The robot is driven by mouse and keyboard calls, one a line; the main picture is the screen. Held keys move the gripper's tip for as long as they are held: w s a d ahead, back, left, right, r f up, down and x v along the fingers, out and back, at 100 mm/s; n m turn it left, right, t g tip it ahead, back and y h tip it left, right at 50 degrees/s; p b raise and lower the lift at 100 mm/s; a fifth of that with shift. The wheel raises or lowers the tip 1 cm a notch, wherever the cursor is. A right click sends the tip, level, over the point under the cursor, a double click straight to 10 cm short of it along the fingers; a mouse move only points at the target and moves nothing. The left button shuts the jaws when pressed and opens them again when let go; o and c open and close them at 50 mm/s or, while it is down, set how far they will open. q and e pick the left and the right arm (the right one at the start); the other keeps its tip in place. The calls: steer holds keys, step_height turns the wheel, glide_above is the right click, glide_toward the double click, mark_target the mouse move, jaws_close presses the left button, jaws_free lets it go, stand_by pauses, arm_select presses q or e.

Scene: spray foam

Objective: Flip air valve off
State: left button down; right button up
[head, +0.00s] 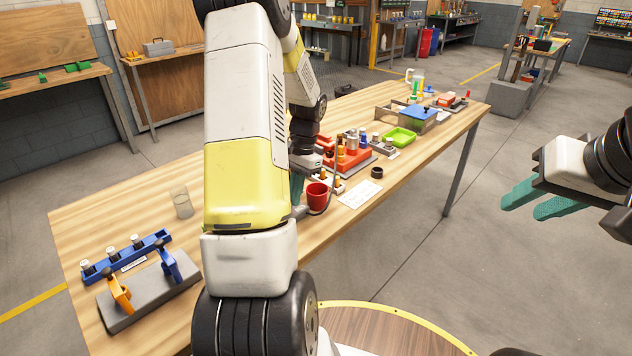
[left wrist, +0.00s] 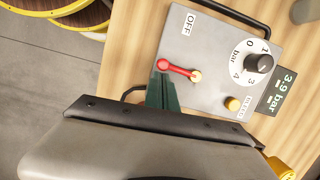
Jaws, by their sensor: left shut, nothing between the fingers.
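In the left wrist view, a grey panel (left wrist: 210,45) lies on the wooden table. It carries the air valve's red lever (left wrist: 178,69), which points left from its pale pivot. The word OFF is printed beyond the lever, at the panel's upper left. My left gripper (left wrist: 163,84) is shut and empty, its teal fingertips right beside the lever; I cannot tell if they touch it. In the head view my left arm hides most of this gripper (head: 297,186) and the panel. My right gripper (head: 520,206) is open and empty, off the table at the right.
The panel also has a black dial (left wrist: 258,62), a yellow button (left wrist: 232,104) and a display (left wrist: 278,92) reading 3.9 bar. The floor at right is clear.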

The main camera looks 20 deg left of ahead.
arm_select(q)
steer(key=shift+s, duration=0.15)
steer(key=s+m, duration=0.1)
steer(key=m, duration=0.1)
steer(key=s+m+y, duration=0.1)
steer(key=m, duration=0.1)
steer(key=shift+a, duration=0.15)
steer(key=s+m, duration=0.1)
steer(key=m, duration=0.1)
steer(key=s+a+m+t, duration=0.1)
steer(key=m, duration=0.1)
steer(key=shift+a+y, duration=0.2)
steer(key=shift+y, duration=0.1)
steer(key=shift+s+a+m+t, duration=0.15)
steer(key=shift+s+a+m, duration=0.05)
steer(key=shift+m, duration=0.4)
steer(key=shift+s+a+m+t, duration=0.15)
steer(key=shift+s+m, duration=0.05)
steer(key=shift+m, duration=0.4)
steer(key=a+m, duration=0.1)
steer(key=s+m, duration=0.1)
steer(key=m, duration=0.1)
steer(key=shift+a+t, duration=0.35)
steer(key=shift+t, duration=0.05)
steer(key=shift+s+a+m+t, duration=0.15)
steer(key=shift+a+m+t, duration=0.3)
steer(key=shift+m, duration=0.75)
steer(key=shift+a, duration=0.6)
steer(key=shift+r, duration=0.1)
